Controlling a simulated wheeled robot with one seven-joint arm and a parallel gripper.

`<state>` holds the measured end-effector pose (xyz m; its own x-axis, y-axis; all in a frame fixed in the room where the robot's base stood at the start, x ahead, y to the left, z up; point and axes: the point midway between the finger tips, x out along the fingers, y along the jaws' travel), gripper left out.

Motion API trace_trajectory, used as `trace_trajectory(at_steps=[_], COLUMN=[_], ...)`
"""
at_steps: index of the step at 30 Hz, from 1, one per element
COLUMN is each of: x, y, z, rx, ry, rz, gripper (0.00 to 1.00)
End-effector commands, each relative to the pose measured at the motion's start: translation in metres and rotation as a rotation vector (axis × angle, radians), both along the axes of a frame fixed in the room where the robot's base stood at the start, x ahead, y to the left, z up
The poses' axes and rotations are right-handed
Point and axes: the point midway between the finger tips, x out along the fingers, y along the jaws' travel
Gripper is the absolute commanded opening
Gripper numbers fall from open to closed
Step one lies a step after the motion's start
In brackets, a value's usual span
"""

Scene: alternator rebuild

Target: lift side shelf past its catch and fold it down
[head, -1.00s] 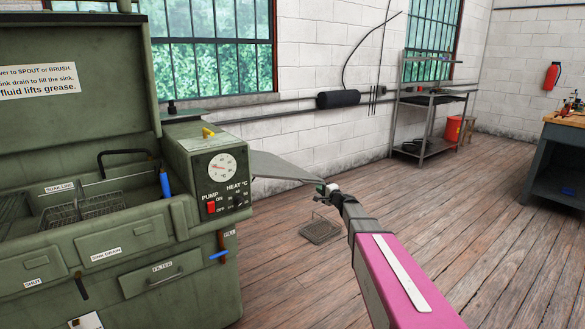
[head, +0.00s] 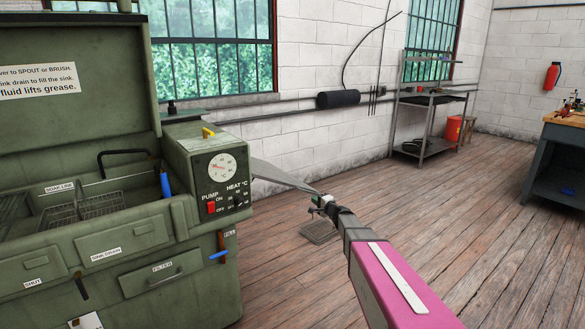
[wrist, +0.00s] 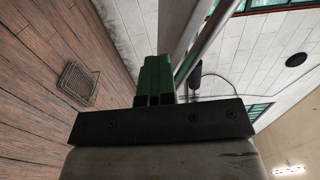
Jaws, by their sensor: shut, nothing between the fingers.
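The side shelf (head: 280,176) is a thin grey panel on the right side of the green parts washer (head: 190,262). It slopes down to the right and shows as a narrow sliver. My gripper (head: 318,198) is at the shelf's outer right end, apparently touching or very close to it. In the wrist view its green fingers (wrist: 154,80) are together with nothing between them. A pale grey panel, apparently the shelf (wrist: 183,25), runs right beside the fingers. The catch and the shelf's hinge are hidden behind the washer's control box (head: 210,170).
A wire grate (head: 320,233) lies on the wooden floor below my gripper. A metal rack (head: 430,110) stands by the back wall, and a workbench (head: 555,160) is at the far right. The floor between is clear.

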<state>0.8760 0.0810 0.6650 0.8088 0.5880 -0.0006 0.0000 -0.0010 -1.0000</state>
Motion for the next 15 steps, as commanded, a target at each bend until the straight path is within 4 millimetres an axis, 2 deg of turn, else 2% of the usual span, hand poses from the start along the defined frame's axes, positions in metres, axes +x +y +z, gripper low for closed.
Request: trace_trajectory(at_steps=[15], x=[-0.012], y=[0.017], z=[-0.028], rx=[0.002], ry=[-0.001], rz=[0.001], gripper=[0.0])
